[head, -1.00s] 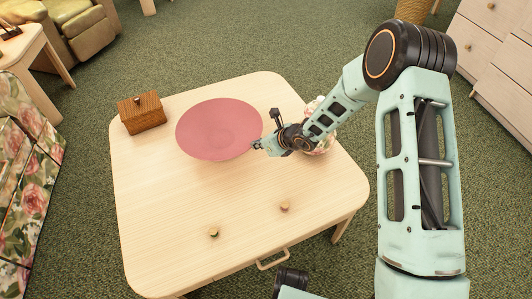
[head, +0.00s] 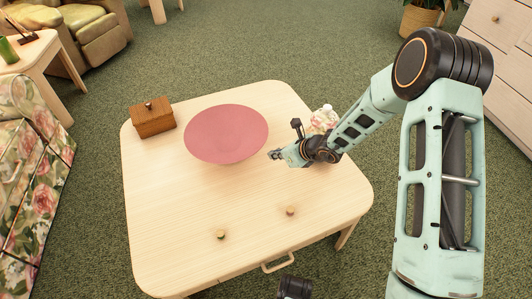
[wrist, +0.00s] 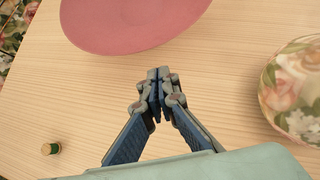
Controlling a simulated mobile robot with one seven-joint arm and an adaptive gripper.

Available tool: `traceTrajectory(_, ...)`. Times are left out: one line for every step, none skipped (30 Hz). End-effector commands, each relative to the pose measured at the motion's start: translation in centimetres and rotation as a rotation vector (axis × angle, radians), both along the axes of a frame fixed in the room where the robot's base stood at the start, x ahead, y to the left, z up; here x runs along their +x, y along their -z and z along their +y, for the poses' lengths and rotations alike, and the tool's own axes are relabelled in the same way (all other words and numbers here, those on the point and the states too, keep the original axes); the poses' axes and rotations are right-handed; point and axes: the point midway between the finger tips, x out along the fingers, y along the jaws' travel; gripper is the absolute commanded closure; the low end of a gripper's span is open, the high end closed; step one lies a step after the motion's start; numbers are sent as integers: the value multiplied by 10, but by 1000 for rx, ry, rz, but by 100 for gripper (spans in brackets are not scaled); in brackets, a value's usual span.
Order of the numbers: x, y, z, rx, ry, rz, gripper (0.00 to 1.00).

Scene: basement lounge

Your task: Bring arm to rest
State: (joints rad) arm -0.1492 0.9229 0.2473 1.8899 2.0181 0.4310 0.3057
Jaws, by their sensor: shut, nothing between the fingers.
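My gripper (head: 274,154) is over the pale wooden table (head: 165,230), at the near right of a pink plate (head: 226,134). In the wrist view its fingers (wrist: 158,85) are closed together with nothing between them, and the plate (wrist: 120,22) lies ahead of them. My arm reaches in from the right with its elbow raised. A floral jar (head: 323,119) stands at the table's right side, partly hidden behind my forearm. It also shows at the right of the wrist view (wrist: 297,92).
A wooden box (head: 153,120) with a knob is at the table's back left corner. A floral armchair (head: 30,170) is at left, and pale drawers (head: 505,75) stand at right.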

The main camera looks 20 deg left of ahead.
Motion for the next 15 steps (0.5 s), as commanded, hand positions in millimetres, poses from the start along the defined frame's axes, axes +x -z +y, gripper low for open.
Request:
traceTrajectory(-3,-13,-9,-3,2,-1,100)
traceTrajectory(-5,-18,-14,-2,2,-1,100)
traceTrajectory(-8,-23,-20,-1,4,0,100)
traceTrajectory(-9,-27,-23,-1,4,0,100)
traceTrajectory(-11,-31,-27,-2,4,0,100)
traceTrajectory(-13,-35,-31,-2,2,0,100)
traceTrajectory(-15,-38,-34,-2,2,0,100)
traceTrajectory(-16,-41,-37,-2,3,1,100)
traceTrajectory(-17,-44,-39,-2,3,1,100)
traceTrajectory(-18,-45,-41,-1,3,0,100)
traceTrajectory(-19,-47,-42,-1,1,0,100)
traceTrajectory(-20,-48,-44,-1,1,0,100)
traceTrajectory(-21,-49,-45,-1,0,0,100)
traceTrajectory(-21,-50,-45,-1,0,0,100)
traceTrajectory(-21,-50,-46,-1,0,0,100)
